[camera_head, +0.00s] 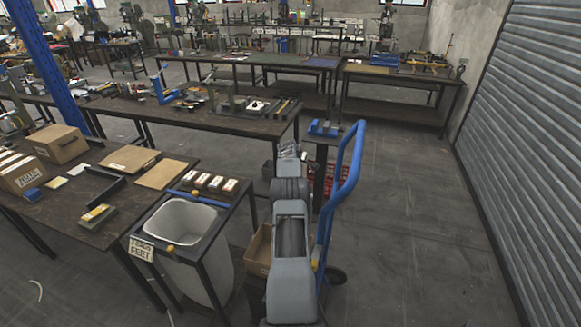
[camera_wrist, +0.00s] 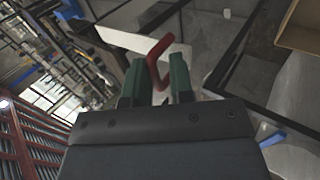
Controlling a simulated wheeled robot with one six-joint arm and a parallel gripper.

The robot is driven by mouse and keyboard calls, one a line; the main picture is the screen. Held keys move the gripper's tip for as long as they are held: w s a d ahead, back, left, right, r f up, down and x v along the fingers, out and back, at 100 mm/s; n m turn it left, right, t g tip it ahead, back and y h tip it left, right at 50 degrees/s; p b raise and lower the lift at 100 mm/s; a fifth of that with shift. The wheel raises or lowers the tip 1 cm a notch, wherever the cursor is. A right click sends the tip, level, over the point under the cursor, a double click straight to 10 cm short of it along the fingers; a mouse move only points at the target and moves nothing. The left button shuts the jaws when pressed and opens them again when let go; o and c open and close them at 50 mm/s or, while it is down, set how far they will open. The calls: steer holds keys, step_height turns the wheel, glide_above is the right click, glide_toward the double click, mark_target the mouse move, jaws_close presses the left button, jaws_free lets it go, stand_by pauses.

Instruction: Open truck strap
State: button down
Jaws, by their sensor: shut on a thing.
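A blue hand truck (camera_head: 346,180) stands upright just right of my arm in the head view, with a wheel near the floor. In the wrist view my gripper (camera_wrist: 158,76) has its two green fingers on either side of a bent red hook-like piece (camera_wrist: 165,48) and is shut on it. A pale flat strip (camera_wrist: 122,40) runs just behind the red piece; I cannot tell whether they are joined. My gripper is hidden behind my arm in the head view. I cannot make out the strap for certain.
A grey bin (camera_head: 180,222) in a dark frame and a cardboard box (camera_head: 259,250) are left of my arm. Red crates (camera_head: 331,181) lie behind the hand truck. A workbench (camera_head: 205,122) stands beyond. The floor (camera_head: 420,210) towards the roller shutter (camera_head: 535,130) is clear.

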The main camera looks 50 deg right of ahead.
steer(key=shift+w+d+f, duration=0.1)
steer(key=shift+f, duration=0.25)
steer(key=c, duration=1.3)
jaws_free()
steer(key=shift+f, duration=0.1)
steer(key=shift+o, duration=0.2)
steer(key=shift+r, duration=0.2)
steer(key=shift+r, duration=0.45)
steer(key=b+v, duration=0.3)
steer(key=v, duration=1)
steer(key=shift+b, duration=0.3)
steer(key=shift+f, duration=0.15)
